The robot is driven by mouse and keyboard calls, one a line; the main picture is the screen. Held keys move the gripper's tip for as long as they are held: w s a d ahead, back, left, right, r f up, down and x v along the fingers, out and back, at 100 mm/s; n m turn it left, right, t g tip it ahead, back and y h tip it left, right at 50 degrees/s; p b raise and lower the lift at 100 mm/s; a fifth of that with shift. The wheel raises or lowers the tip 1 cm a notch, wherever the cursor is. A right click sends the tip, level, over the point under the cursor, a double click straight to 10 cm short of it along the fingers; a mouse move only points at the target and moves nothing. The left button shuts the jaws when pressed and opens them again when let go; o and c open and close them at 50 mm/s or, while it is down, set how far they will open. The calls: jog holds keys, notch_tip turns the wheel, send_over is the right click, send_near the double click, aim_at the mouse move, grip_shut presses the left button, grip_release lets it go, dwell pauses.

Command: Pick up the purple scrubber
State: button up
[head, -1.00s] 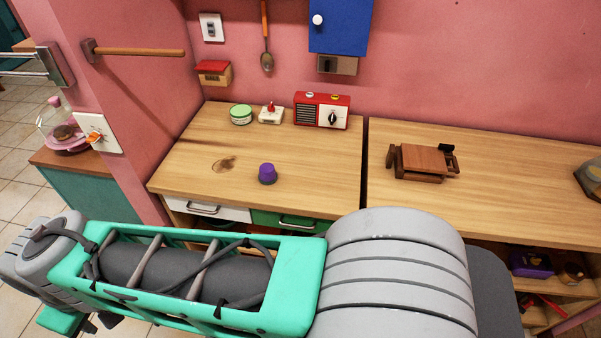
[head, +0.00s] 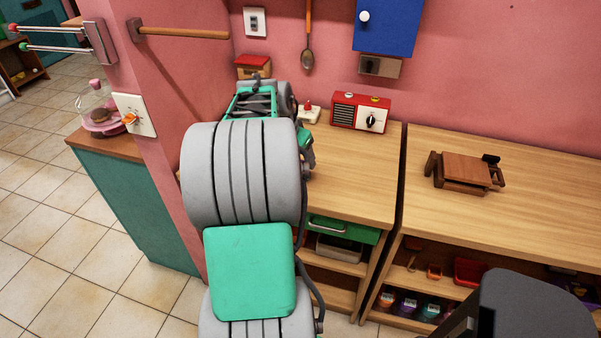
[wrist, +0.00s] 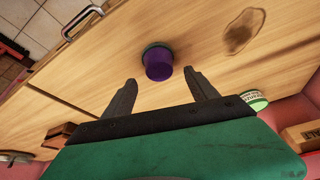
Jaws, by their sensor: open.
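The purple scrubber (wrist: 158,66) stands on the wooden counter in the wrist view, a small purple piece with a dark green rim at its far edge. My gripper (wrist: 160,88) is open and empty, its two dark fingers pointing toward the scrubber. The scrubber lies just beyond the fingertips, about midway between them in the picture. I cannot tell the height of the fingers above the counter. In the head view my arm hides the scrubber, and the gripper's fingers do not show there.
A red radio (head: 360,112) and a small white item with a red top (head: 308,115) stand at the counter's back. A green-lidded tin (wrist: 254,99) shows beside my gripper. A wooden press-like object (head: 465,171) sits on the right counter. Open shelves with several items are below.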

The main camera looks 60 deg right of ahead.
aim_at(301, 163)
jog(key=x, duration=0.5)
jog(key=shift+a+f, duration=0.1)
jog(key=shift+a, duration=0.05)
jog(key=shift+c, duration=0.6)
jog(key=c, duration=1.1)
jog(key=shift+r, duration=0.55)
jog(key=s+a+r+b, duration=0.1)
jog(key=s+a+r, duration=0.1)
jog(key=a+r, duration=1)
jog(key=shift+a, duration=1)
